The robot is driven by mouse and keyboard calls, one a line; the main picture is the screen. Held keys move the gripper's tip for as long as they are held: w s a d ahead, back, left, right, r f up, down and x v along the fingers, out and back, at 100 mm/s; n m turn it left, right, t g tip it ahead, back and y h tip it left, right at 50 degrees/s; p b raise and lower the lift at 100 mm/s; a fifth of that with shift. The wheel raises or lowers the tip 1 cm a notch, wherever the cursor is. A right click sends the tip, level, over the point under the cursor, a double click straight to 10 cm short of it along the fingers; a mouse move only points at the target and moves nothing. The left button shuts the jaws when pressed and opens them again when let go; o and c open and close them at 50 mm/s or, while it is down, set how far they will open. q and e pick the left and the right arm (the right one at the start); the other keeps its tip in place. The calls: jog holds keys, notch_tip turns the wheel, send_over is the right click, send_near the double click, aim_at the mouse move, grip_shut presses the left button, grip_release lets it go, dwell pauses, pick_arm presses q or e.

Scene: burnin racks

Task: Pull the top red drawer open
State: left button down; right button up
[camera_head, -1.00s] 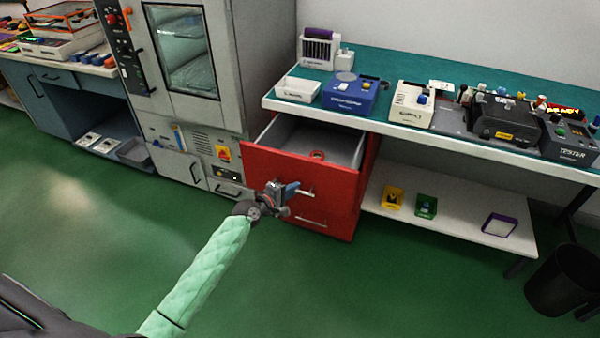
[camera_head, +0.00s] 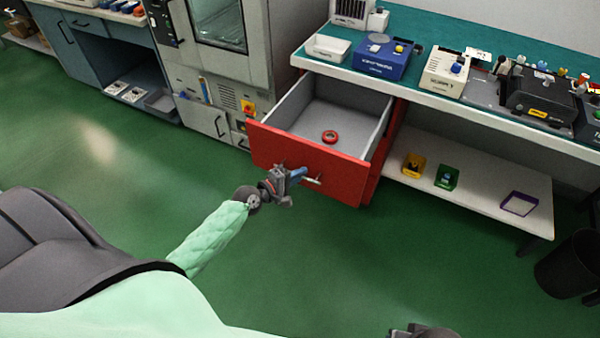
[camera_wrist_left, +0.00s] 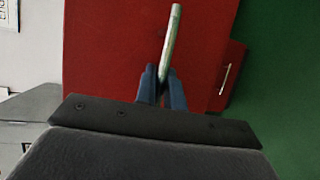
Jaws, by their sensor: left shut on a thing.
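The top red drawer (camera_head: 330,178) is pulled well out from under the bench in the head view, its grey inside showing. A red ring-shaped thing (camera_head: 329,137) lies inside on the drawer floor. My left gripper (camera_head: 302,177) is at the drawer front, shut on the bar handle (camera_head: 314,181). In the left wrist view, the two blue fingers (camera_wrist_left: 161,88) close around the pale handle bar (camera_wrist_left: 171,40) against the red front (camera_wrist_left: 115,50). Part of what seems to be my right gripper (camera_head: 408,331) shows at the bottom edge; its fingers are not clear.
The bench (camera_head: 440,98) carries a blue box (camera_head: 383,58), a white box (camera_head: 327,47) and other devices. A lower shelf (camera_head: 480,195) holds yellow, green and purple trays. A grey cabinet (camera_head: 212,75) stands left of the drawer. A dark bin (camera_head: 570,268) is at right. Green floor in front is clear.

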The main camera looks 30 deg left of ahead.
pick_arm(q)
jog(key=c, duration=1.8)
grip_release()
pick_arm(e)
jog(key=shift+w, duration=0.1)
